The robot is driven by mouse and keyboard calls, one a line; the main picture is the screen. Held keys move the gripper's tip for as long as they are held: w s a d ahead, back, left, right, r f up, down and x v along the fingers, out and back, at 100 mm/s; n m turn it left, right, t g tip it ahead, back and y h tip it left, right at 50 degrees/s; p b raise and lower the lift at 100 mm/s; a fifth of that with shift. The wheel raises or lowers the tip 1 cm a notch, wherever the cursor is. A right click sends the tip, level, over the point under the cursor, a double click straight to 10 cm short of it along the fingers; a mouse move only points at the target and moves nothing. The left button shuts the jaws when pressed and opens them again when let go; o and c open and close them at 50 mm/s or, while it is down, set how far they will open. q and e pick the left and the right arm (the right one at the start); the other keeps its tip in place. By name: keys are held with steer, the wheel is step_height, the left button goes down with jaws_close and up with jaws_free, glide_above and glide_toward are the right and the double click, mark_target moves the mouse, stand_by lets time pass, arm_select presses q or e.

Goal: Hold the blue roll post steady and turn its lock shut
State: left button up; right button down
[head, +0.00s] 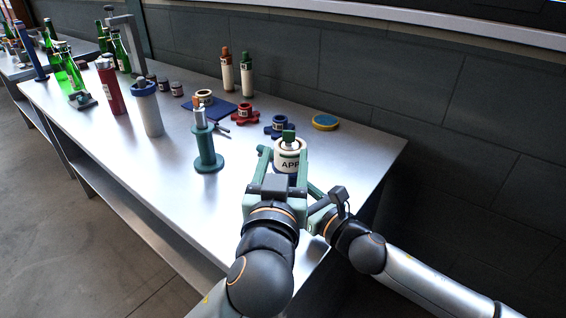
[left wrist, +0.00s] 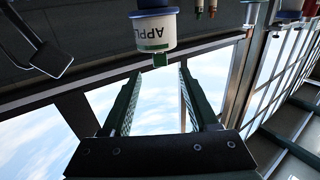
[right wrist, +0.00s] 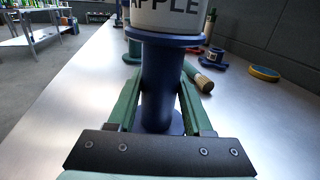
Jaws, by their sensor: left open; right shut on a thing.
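The blue roll post (right wrist: 161,80) stands upright on the table, carrying a cream roll (right wrist: 166,14) whose label reads APPLE. In the head view the roll (head: 289,152) hides most of the post. A green lock piece (head: 288,136) sits on top and also shows in the left wrist view (left wrist: 160,60). My right gripper (right wrist: 161,92) is shut on the post below the roll's flange. My left gripper (head: 284,158) is open, its fingers toward the roll; in the left wrist view the roll lies beyond the empty fingers.
A teal post (head: 207,150) with a metal top stands to the left. Behind are a red fitting (head: 245,114), a blue fitting (head: 279,126), a yellow-blue disc (head: 325,121) and two tall bottles (head: 246,75). A white cylinder (head: 149,110) stands farther left. The table's front left is clear.

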arm_select(q)
steer(key=shift+s, duration=0.6)
